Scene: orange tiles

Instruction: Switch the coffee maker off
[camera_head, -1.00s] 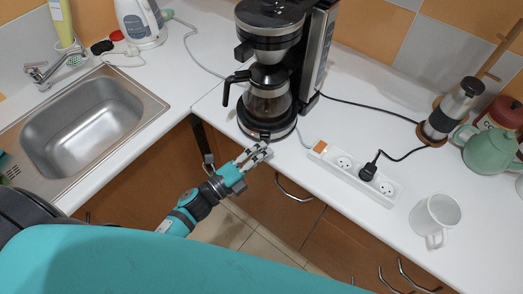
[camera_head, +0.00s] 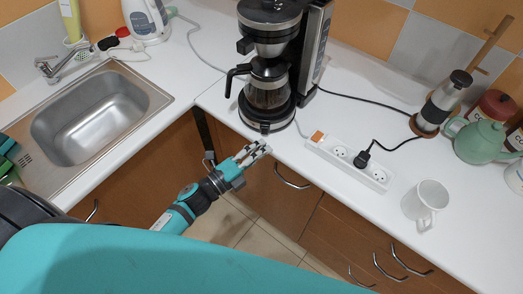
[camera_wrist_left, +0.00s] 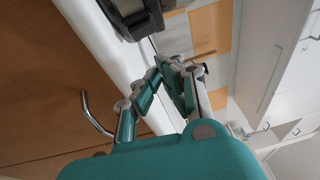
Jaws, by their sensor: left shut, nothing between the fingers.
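The black and silver coffee maker (camera_head: 270,45) stands upright on the white counter with its glass pot (camera_head: 268,90) on the base. A small dark tab, possibly the switch (camera_head: 265,128), shows at the front of its round black base. My left gripper (camera_head: 263,146) is shut and empty, just in front of the base at the counter's front edge. I cannot tell whether it touches anything. In the left wrist view, the gripper's fingers (camera_wrist_left: 168,72) are together, and part of the dark coffee maker (camera_wrist_left: 135,15) shows at the top. My right gripper is not in view.
A white power strip (camera_head: 347,160) with a black plug lies right of the coffee maker. A white mug (camera_head: 427,203), a grinder (camera_head: 440,105) and a green teapot (camera_head: 483,142) stand further right. The sink (camera_head: 95,120) is at left. Cabinet handles (camera_head: 293,177) stick out below the counter.

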